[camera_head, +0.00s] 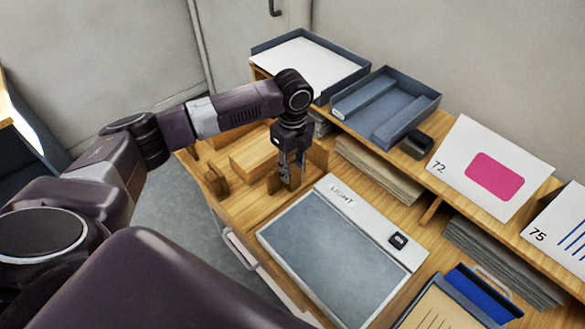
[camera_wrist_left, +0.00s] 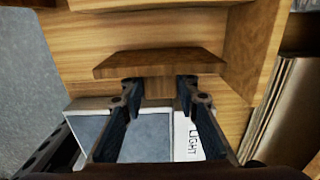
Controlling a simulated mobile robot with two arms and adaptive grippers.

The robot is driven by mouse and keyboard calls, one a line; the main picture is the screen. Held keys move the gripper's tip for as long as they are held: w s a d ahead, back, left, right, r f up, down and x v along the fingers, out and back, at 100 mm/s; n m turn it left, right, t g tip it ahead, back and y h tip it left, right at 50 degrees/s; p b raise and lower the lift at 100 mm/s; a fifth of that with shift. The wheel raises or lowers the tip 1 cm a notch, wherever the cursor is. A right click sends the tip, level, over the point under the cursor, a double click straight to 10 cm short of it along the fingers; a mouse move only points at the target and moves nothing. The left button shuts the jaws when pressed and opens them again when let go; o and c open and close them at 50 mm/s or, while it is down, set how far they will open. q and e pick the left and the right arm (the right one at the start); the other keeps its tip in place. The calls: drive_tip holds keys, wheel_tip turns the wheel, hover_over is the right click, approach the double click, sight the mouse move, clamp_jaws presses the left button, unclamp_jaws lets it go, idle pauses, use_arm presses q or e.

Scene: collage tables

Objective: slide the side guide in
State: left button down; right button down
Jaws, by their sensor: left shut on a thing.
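The side guide, a brown wooden piece, shows in the head view (camera_head: 273,182) on the near side of a wooden jig. In the left wrist view, the side guide (camera_wrist_left: 160,62) is a dark wooden bar lying across the picture just beyond my fingertips. My left gripper (camera_head: 288,172) points down over it from above. In the left wrist view, my left gripper's fingers (camera_wrist_left: 159,86) are closed in on a narrow wooden part of the guide. The fingers hide part of it in the head view. My right gripper is in neither view.
A light wood block (camera_head: 253,153) lies in the jig, left of my left gripper. A light pad marked LIGHT (camera_head: 325,255) lies close in front. Blue-grey trays (camera_head: 388,107) and a small dark box (camera_head: 416,144) stand on the shelf behind. Papers fill the shelf below.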

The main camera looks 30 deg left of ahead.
use_arm(q)
drive_tip(key=shift+a, duration=0.1)
drive_tip(key=shift+w+a+r, duration=0.1)
drive_tip(key=shift+w+a, duration=0.2)
drive_tip(key=shift+a, duration=0.45)
drive_tip(key=shift+w+a+f, duration=0.1)
drive_tip(key=shift+w+a, duration=0.15)
drive_tip(key=shift+a, duration=0.45)
drive_tip(key=shift+w+a+r, duration=0.1)
drive_tip(key=shift+w+a, duration=0.2)
drive_tip(key=shift+a, duration=0.45)
drive_tip(key=c, duration=1.5)
unclamp_jaws()
drive_tip(key=shift+a, duration=0.1)
drive_tip(key=shift+r, duration=0.1)
wheel_tip(320, 180, up, 12)
drive_tip(key=shift+f, duration=0.2)
